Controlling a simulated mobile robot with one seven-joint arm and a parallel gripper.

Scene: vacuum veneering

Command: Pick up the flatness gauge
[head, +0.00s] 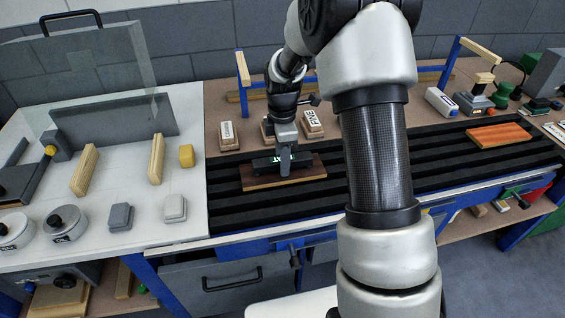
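What looks like the flatness gauge, a dark bar (264,163) with a small green display, lies across a brown wooden panel (255,183) on the black ribbed bed. My gripper (284,168) points down over the middle of the bar, and a grey finger overlaps its front face. The gripper hides part of the bar and display. I cannot tell whether the fingers are closed on it or only around it.
Labelled wood-backed blocks (312,125) stand just behind the panel. A blue-posted rail (241,85) stands behind them. A reddish veneered board (499,134) lies farther right on the bed. The white table (150,225) at left holds pots, blocks and a clear lid. The ribbed bed (225,217) is clear around the panel.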

